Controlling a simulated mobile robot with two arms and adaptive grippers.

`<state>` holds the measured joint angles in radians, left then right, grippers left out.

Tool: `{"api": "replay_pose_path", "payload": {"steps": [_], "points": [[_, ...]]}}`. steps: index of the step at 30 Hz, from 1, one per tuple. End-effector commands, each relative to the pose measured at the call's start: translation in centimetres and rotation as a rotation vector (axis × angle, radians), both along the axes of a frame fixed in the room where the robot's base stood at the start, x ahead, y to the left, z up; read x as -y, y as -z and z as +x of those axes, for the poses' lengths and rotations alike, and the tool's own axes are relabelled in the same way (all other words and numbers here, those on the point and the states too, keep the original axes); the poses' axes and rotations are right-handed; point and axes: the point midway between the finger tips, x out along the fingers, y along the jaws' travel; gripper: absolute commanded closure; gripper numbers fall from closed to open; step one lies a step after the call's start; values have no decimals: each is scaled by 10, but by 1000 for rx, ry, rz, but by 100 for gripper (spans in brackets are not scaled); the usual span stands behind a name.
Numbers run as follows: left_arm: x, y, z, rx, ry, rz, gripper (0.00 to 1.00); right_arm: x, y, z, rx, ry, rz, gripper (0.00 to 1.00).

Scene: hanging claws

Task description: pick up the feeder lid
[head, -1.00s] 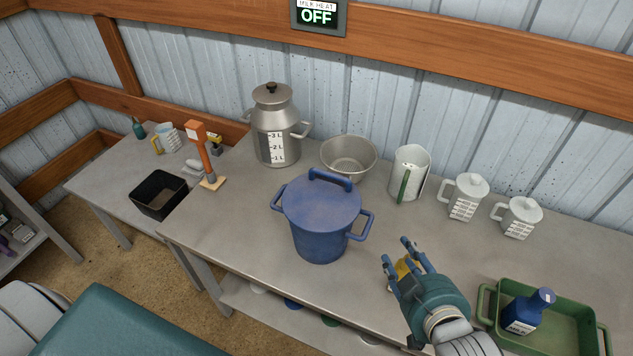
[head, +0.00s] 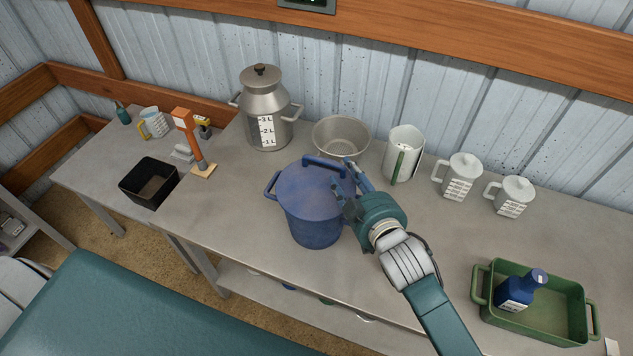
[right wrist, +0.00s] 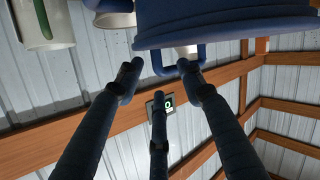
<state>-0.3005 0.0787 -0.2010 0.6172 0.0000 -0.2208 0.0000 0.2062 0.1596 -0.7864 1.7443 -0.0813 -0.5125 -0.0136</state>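The feeder lid (head: 308,185) is blue and round, with a raised bar handle (head: 325,162) across its top. It sits on the blue feeder pot (head: 315,227), which stands on the grey table. My right gripper (head: 347,187) is at the lid's right edge, with its fingers spread and nothing between them. It partly hides the lid's right side and the pot's right side handle. In the right wrist view, the open fingers (right wrist: 160,75) point toward the blue rim (right wrist: 225,30); I cannot tell whether they touch it. My left gripper is not in view.
A metal milk can (head: 265,110) and a metal bowl (head: 341,137) stand behind the pot. A white jug (head: 407,150) and two lidded white cups (head: 459,178) stand to the right. A green tray (head: 550,310) holds a blue bottle (head: 519,291). The table front left is clear.

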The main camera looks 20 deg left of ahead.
Motion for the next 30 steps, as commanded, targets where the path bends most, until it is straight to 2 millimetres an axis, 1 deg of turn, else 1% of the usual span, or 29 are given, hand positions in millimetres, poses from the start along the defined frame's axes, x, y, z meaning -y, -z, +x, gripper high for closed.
{"api": "replay_pose_path", "payload": {"steps": [1,3,11,12,14,15,17,26,30], "points": [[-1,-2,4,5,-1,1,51,-4,1,5,-1,0,-1,62],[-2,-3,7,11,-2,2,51,-7,3,9,0,0,0,62],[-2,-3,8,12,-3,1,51,-8,5,10,0,0,0,62],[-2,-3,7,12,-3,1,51,-8,5,10,0,0,0,70],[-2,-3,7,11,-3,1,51,-8,5,10,0,0,0,82],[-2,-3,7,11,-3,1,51,-8,5,10,0,0,0,90],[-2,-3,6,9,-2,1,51,-8,5,10,0,0,0,100],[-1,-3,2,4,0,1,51,-8,3,10,1,0,3,100],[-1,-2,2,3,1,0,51,-8,-2,11,2,0,4,100]]}}
